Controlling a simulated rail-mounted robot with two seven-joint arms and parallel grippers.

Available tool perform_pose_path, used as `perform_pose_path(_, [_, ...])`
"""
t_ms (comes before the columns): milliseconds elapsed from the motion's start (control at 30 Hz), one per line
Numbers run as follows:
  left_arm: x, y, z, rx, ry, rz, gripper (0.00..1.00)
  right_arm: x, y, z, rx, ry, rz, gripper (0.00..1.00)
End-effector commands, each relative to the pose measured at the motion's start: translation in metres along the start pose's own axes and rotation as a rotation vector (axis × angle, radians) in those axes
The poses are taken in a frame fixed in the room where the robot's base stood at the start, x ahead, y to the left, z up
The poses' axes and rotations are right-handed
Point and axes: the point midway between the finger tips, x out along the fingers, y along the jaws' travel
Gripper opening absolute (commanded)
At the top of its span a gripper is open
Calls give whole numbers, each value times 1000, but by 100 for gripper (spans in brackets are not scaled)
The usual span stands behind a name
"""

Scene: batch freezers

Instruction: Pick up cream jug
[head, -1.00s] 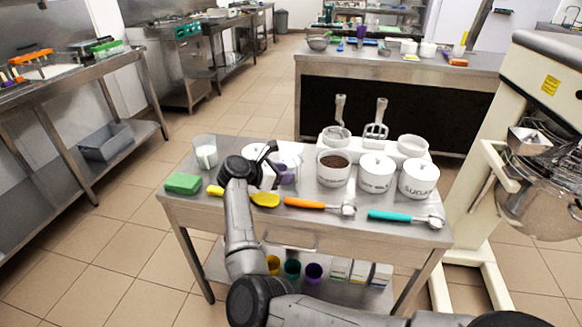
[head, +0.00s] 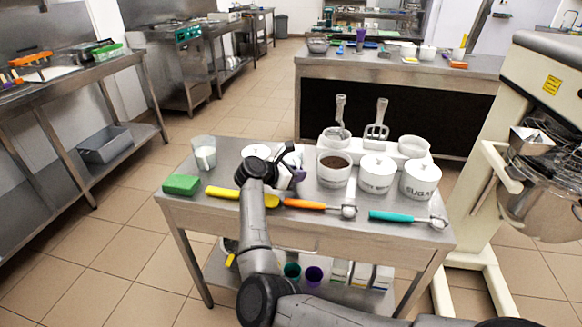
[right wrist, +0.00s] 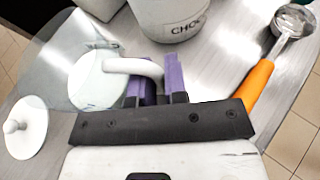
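The cream jug (right wrist: 103,84) is a clear vessel with white contents and a white handle; it fills the left of the right wrist view. My right gripper (right wrist: 158,80) has two purple fingers close together, one on each side of the jug's handle, with little gap left, so it looks shut on the handle. In the head view my right gripper (head: 296,172) is over the middle of the small steel table (head: 330,232) and hides most of the jug. I cannot tell whether the jug's base touches the table. My left gripper is out of view.
A glass jug (head: 204,153) and green sponge (head: 182,184) stand left. A yellow-handled tool (head: 222,192), orange scoop (head: 305,204) and teal scoop (head: 395,216) lie along the front. A brown-filled pot (head: 333,170) and sugar pot (head: 420,181) stand right. A mixer (head: 540,110) borders the table.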

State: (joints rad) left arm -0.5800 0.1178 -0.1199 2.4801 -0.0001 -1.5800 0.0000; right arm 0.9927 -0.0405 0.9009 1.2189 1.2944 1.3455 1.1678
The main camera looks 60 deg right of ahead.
Motion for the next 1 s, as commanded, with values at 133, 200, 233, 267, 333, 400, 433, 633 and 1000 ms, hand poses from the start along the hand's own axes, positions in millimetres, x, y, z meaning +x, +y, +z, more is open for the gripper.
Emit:
perform_pose_path(133, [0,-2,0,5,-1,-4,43,0,0,0,0,0,0,0])
perform_pose_path(200, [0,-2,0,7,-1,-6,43,0,0,0,0,0,0,0])
perform_pose_path(233, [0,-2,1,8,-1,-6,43,0,0,0,0,0,0,0])
perform_pose_path(267, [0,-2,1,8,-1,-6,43,0,0,0,0,0,0,0])
perform_pose_path(333, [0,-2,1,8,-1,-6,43,0,0,0,0,0,0,0])
perform_pose_path(400, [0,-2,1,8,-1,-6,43,0,0,1,2,-1,1,0])
perform_pose_path(433, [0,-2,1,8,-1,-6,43,-1,0,1,2,-1,1,0])
perform_pose_path(633, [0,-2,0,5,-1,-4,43,-1,0,1,2,-1,1,0])
perform_pose_path(1000, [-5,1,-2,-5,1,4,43,-6,1,13,2,-1,1,0])
